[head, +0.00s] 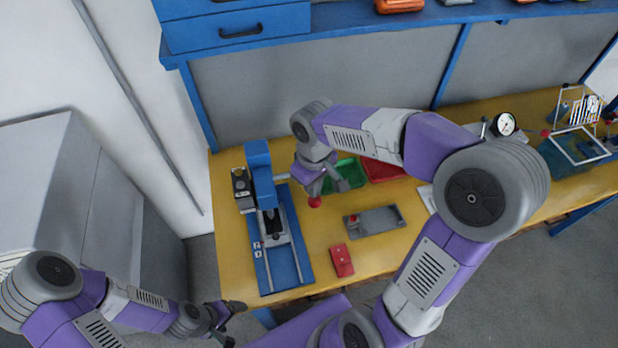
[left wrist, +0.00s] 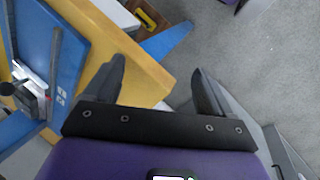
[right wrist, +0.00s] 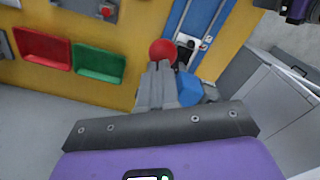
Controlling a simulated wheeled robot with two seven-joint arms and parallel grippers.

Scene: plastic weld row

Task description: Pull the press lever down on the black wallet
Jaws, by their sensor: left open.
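The blue press (head: 259,165) stands on the left of the yellow table, above a blue base with rails. The black wallet (head: 272,224) lies on the carriage by the press head, partly hidden. The lever's red knob (head: 315,202) is right of the press and also shows in the right wrist view (right wrist: 163,50). My right gripper (right wrist: 160,70) has its fingers together, with the tips at the knob; I cannot tell whether they touch it. Its arm hides part of the lever. My left gripper (left wrist: 160,72) is open and empty, off the table's front left edge.
A green tray (right wrist: 98,64) and a red tray (right wrist: 43,48) lie behind my right arm. A grey fixture (head: 380,221) and a red wallet-like piece (head: 341,260) lie right of the press. A grey cabinet (head: 75,200) stands at left.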

